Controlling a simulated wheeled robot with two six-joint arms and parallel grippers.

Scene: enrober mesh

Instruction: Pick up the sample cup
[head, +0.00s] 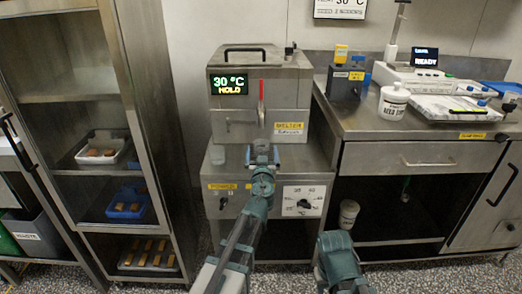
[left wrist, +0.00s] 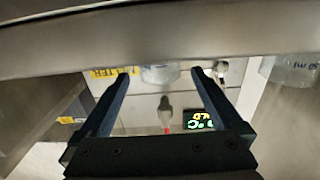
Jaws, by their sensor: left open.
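A clear cup (left wrist: 160,75) shows in the left wrist view, below the tap of the steel melter (head: 290,88) and between the finger lines of my left gripper. A second clear cup (left wrist: 292,70), with blue writing, stands to one side; in the head view it is the pale cup (head: 218,155) left of my gripper. I cannot tell for sure which is the sample cup. My left gripper (head: 262,154) is open at the melter's front; it also shows in the left wrist view (left wrist: 165,72). It hides the cup under the tap in the head view.
The melter stands on a steel stand with a dial panel (head: 303,201). A glass-fronted cabinet (head: 134,60) is to the left. The bench (head: 400,140) at right carries a white tub (head: 393,102) and a balance (head: 420,80).

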